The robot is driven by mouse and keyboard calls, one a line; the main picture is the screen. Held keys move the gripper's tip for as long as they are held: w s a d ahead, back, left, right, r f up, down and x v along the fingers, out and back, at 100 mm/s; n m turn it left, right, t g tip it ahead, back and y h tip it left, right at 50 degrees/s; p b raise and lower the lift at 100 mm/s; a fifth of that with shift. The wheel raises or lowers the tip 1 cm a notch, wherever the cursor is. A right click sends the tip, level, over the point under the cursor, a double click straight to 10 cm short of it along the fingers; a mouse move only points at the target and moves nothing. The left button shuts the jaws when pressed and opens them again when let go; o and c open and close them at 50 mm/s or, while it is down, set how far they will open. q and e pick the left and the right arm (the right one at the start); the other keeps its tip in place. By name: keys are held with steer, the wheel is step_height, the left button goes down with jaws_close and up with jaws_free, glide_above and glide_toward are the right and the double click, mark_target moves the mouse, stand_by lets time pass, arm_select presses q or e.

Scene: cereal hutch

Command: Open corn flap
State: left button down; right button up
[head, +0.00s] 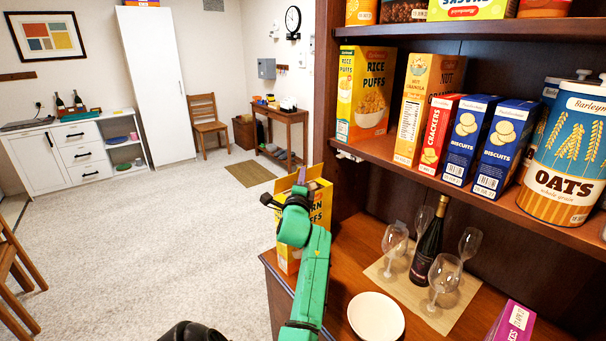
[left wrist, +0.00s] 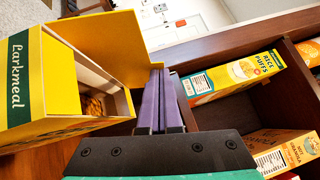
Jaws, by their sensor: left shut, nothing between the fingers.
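The yellow corn box (head: 321,205) stands on the left end of the hutch counter, partly hidden behind my left arm in the head view. In the left wrist view the corn box (left wrist: 22,92) shows its Larkmeal side and an open top with cereal inside. A wide yellow flap (left wrist: 108,45) stands out from the opening. My left gripper (left wrist: 160,98) is shut and empty, its purple fingers together beside that flap's edge; whether they touch it I cannot tell. In the head view the left gripper (head: 301,178) is at the box top. My right gripper is out of view.
The shelf above holds Rice Puffs (head: 365,92), granola (head: 427,100), crackers (head: 439,134), biscuits and an oats canister (head: 566,150). On the counter are a white plate (head: 376,317), a dark bottle (head: 427,250) and several glasses. Open floor lies left.

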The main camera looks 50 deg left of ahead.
arm_select(q)
steer(key=a+r+n+g+h+p, duration=0.1)
steer(key=p, duration=0.3)
steer(key=shift+a+r+n, duration=0.25)
steer(key=shift+n, duration=0.05)
steer(key=shift+s+a, duration=0.1)
steer(key=shift+a, duration=1.2)
steer(key=shift+r, duration=0.1)
